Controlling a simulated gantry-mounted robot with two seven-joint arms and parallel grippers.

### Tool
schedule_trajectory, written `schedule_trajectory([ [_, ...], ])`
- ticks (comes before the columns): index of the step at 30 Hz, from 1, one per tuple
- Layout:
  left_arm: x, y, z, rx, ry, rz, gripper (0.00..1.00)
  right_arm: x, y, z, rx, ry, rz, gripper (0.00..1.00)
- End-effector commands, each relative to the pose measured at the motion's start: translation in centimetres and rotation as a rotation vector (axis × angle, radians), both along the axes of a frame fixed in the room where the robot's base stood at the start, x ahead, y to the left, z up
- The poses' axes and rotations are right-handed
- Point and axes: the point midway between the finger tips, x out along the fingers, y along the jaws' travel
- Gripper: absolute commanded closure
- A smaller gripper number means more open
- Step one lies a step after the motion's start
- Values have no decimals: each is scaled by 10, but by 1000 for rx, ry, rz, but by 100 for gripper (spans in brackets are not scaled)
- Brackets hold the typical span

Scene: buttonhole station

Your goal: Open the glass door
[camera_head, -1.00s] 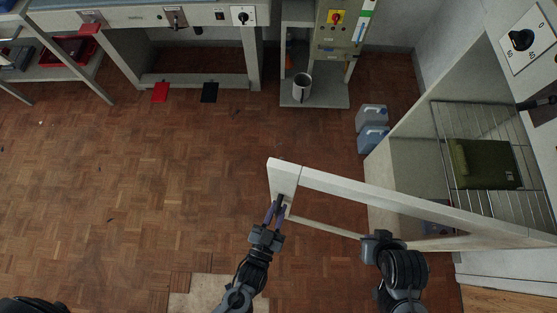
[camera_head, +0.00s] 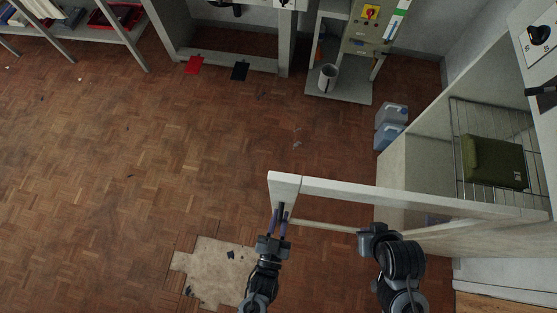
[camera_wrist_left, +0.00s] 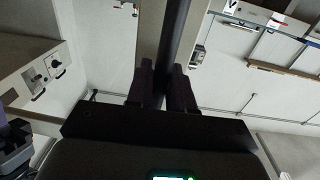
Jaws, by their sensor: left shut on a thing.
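The glass door (camera_head: 400,195) is a pale frame around a clear pane, standing swung out from the cabinet (camera_head: 408,150) at the right. My left gripper (camera_head: 281,214) is at the free end of the door and is shut on its dark handle. In the left wrist view, the two fingers of the left gripper (camera_wrist_left: 162,85) close around a dark vertical bar, the door handle (camera_wrist_left: 176,40). My right arm's dark end (camera_head: 377,240) is near the lower side of the door; its fingers cannot be made out.
Inside the cabinet, a folded green cloth (camera_head: 495,162) lies on a wire rack (camera_head: 463,120). Blue-grey containers (camera_head: 389,125) stand on the floor beside the cabinet. A white cup (camera_head: 327,77) sits on a low shelf.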

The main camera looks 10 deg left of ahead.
Motion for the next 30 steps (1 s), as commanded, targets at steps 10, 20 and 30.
schedule_trajectory([
  [10,-1,0,-2,1,5,-1,62,1,0,0,-2,-1,1,100],
  [20,-3,0,-1,1,3,-1,62,0,-2,0,-8,-1,6,100],
  [30,-47,4,-2,2,7,-2,62,0,-2,-1,-8,-1,5,100],
])
